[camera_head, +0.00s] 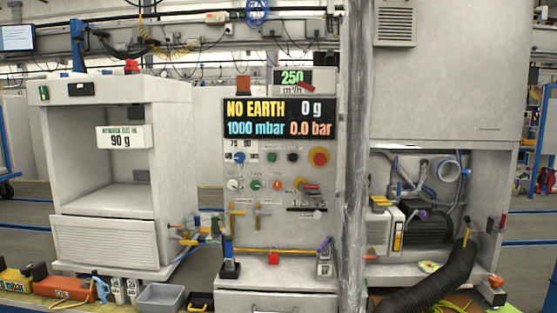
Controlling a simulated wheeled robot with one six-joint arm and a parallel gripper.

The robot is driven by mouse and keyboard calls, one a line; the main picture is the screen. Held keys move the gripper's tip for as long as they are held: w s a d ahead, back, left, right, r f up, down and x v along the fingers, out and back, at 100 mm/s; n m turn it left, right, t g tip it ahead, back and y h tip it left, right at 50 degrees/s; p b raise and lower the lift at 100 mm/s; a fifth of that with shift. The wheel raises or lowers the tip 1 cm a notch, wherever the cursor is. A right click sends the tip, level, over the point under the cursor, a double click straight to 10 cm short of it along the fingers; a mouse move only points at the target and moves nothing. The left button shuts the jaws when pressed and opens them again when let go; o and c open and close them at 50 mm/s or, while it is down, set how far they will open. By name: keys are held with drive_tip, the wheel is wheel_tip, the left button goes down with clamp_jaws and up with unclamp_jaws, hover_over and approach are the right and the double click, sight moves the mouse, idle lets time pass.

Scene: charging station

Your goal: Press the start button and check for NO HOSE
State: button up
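The control panel (281,225) stands upright in the middle of the view. Its black display (280,119) reads "NO EARTH", "0 g", "1000 mbar" and "0.0 bar"; the words "NO HOSE" do not show. The small labels are too blurred to tell which is the start button. My gripper is not in view.
A white cabinet (70,199) stands left. A wrapped column (354,160) stands right of the panel, beside an open compartment with a motor (425,228). A black hose (440,281) runs out at lower right. A grey bin (160,297) is at lower left.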

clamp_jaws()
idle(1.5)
